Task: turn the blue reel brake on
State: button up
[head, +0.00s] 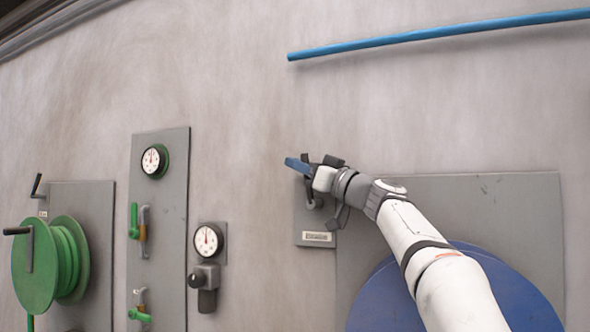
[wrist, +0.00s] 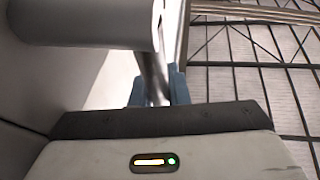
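The blue reel (head: 385,300) is at the lower right in the head view, partly hidden behind my arm. To its left is a narrow grey plate (head: 315,226) with a small label and a metal fitting on it. My gripper (head: 297,165) is at the top of this plate and hides much of what is there. In the wrist view a metal lever rod (wrist: 154,78) runs between the two light-blue fingers of my gripper (wrist: 156,92). The fingers stand close on both sides of it and look shut on it.
A green reel (head: 35,265) with a crank is at the far left. A panel (head: 172,190) carries a gauge and green-handled valves. Another gauge (head: 208,241) sits above a dark knob.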

jog(key=shift+o, duration=1.4)
jog(key=shift+d, duration=0.3)
jog(key=shift+o, duration=0.8)
jog(key=shift+a, duration=0.2)
jog(key=shift+d, duration=0.1)
jog(key=s+d+b, duration=0.2)
jog(key=s+d, duration=0.3)
jog(key=d, duration=0.4)
jog(key=s+d+b, duration=0.3)
jog(key=s+d, duration=0.3)
jog(key=d, duration=0.3)
jog(key=shift+f, duration=0.25)
jog(key=shift+c, duration=0.3)
